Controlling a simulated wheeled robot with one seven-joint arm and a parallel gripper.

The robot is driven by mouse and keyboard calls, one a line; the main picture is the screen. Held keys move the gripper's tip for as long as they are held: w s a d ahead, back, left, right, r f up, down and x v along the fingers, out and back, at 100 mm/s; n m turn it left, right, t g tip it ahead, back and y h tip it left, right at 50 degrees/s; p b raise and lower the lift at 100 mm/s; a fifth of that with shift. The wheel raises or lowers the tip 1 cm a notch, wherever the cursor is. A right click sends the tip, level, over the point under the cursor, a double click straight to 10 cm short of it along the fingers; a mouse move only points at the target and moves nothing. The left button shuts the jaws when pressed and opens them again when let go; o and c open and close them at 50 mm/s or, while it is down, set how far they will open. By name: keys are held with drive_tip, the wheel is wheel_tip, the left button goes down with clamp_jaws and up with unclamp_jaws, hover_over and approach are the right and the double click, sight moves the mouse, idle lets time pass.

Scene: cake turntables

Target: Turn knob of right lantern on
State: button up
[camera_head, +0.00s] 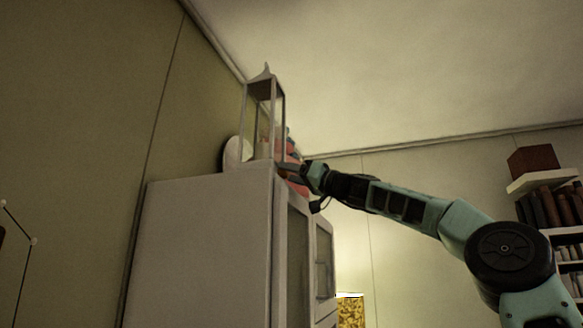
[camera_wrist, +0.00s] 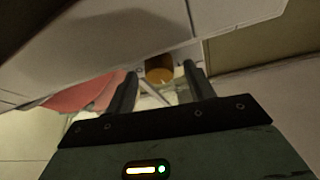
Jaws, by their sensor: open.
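One lantern (camera_head: 264,88) with a pale frame and pointed top stands on a tall white cabinet in the head view. A candle-like shape shows faintly inside it. No knob can be clearly made out. My gripper (camera_head: 283,167) reaches in from the right, at the lantern's base by the cabinet's top edge. In the wrist view my gripper (camera_wrist: 161,72) has its two fingers apart. An orange-brown round thing (camera_wrist: 159,69) shows between and beyond the fingertips; I cannot tell whether it is the candle or a knob. Contact with the lantern cannot be told.
The white cabinet (camera_head: 205,235) has glass-fronted doors on its right side. A round pale plate (camera_head: 233,153) stands behind the lantern. A red thing (camera_head: 293,152) is just behind my gripper, also visible in the wrist view (camera_wrist: 85,95). A bookshelf (camera_head: 560,232) is far right.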

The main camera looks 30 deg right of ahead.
drive_tip(key=shift+w, duration=0.1)
drive_tip(key=c, duration=1)
drive_tip(key=shift+o, duration=0.2)
drive_tip(key=shift+a+f+m+h+b, duration=0.15)
drive_tip(key=shift+m+h+b, duration=0.3)
drive_tip(key=shift+m, duration=0.35)
drive_tip(key=shift+r+m+h, duration=0.2)
drive_tip(key=shift+m+h, duration=0.75)
drive_tip(key=shift+m, duration=1.25)
drive_tip(key=o, duration=1)
drive_tip(key=shift+c, duration=0.2)
drive_tip(key=shift+f+n, duration=0.1)
drive_tip(key=shift+n, duration=0.2)
